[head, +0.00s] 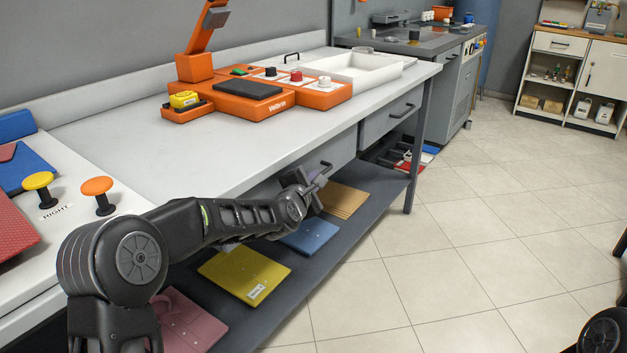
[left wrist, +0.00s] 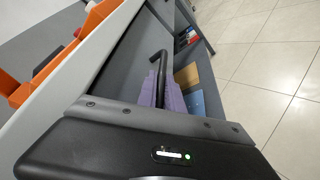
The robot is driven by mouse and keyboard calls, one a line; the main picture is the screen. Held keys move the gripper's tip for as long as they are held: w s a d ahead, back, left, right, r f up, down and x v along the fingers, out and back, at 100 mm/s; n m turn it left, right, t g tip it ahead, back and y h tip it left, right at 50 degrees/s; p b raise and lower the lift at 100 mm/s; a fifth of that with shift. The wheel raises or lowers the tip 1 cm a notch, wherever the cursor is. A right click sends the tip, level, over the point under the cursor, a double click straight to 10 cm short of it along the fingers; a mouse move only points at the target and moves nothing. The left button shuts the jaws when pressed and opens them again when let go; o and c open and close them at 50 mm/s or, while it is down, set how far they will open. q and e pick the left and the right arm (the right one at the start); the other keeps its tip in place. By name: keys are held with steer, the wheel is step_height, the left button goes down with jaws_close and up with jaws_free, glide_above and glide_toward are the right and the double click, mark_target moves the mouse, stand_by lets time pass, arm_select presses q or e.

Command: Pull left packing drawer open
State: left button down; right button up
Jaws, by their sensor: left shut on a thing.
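The left packing drawer (head: 338,150) is a grey front under the white worktop, partly hidden behind my left arm. Its dark bar handle (head: 325,167) shows at my left gripper (head: 313,184), which is shut on it. In the left wrist view, the handle (left wrist: 162,75) runs up from between the purplish fingers (left wrist: 170,97), beside the grey drawer front (left wrist: 125,65). The drawer looks shut or nearly so; I see no interior. My right gripper is out of view.
A second grey drawer (head: 390,120) is shut to the right. An orange scale (head: 255,100) and a white tray (head: 360,74) stand on the worktop. The tiled floor (head: 450,240) in front is clear.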

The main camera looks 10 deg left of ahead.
arm_select(q)
steer(key=shift+d+f, duration=0.1)
stand_by(0.3)
steer(key=s+d, duration=0.5)
steer(key=d, duration=0.7)
steer(key=s+d, duration=0.5)
steer(key=d, duration=0.8)
steer(key=shift+s+d, duration=0.15)
steer(key=c, duration=1.8)
jaws_free()
steer(key=shift+o, duration=0.2)
steer(key=v, duration=0.7)
steer(key=shift+s, duration=0.4)
